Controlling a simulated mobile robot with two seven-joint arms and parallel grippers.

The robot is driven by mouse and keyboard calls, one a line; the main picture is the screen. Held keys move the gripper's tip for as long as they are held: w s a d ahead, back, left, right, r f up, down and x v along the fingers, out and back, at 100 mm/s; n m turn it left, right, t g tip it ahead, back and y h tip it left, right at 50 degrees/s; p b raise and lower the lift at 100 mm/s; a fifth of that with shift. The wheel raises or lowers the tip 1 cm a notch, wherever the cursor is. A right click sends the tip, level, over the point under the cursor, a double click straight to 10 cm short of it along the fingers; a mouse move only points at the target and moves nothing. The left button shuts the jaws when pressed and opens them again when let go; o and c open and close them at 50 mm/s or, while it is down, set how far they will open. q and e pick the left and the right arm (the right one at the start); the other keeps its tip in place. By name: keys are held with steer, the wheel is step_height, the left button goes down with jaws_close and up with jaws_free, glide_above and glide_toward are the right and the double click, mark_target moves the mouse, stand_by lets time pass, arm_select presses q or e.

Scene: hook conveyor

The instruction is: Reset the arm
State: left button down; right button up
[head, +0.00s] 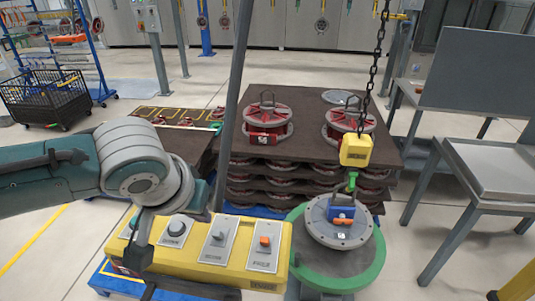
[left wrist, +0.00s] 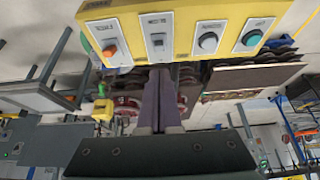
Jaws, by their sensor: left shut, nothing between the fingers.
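My left arm (head: 130,165) comes in from the left in the head view. Its gripper (head: 140,250) points down at the left part of the yellow control box (head: 205,270). In the left wrist view the gripper's fingers (left wrist: 160,75) are shut with nothing between them. The box (left wrist: 180,30) shows there with an orange switch, a grey switch, a black knob and a green button. Whether the fingertips touch the box is unclear. My right gripper is in neither view.
A yellow hoist hook block (head: 356,150) hangs on a chain above a grey disc (head: 318,222) on a green-rimmed round stand (head: 375,262). Behind are stacked dark pallets (head: 300,97) with red reels (head: 268,128). A grey metal table (head: 490,165) stands at the right.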

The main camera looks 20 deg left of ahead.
arm_select(q)
steer(key=shift+s+d+r, duration=0.1)
steer(key=shift+s+r, duration=0.25)
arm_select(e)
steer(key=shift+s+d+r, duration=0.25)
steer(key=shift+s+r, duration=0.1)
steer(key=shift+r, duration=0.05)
arm_select(q)
steer(key=shift+w, duration=0.1)
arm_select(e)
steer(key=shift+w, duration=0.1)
arm_select(q)
steer(key=s+d+r+m+h, duration=0.2)
steer(key=s+d+m, duration=0.1)
steer(key=s+d, duration=0.65)
steer(key=s+a+r+m+g, duration=0.1)
steer(key=s+a+r, duration=0.1)
steer(key=s, duration=0.4)
steer(key=s+a+r+g, duration=0.1)
steer(key=s+a+r, duration=0.15)
steer(key=s, duration=0.25)
step_height(320, 180, up, 16)
steer(key=p, duration=1.5)
steer(key=shift+f+m+y, duration=0.25)
steer(key=shift+m+y, duration=0.05)
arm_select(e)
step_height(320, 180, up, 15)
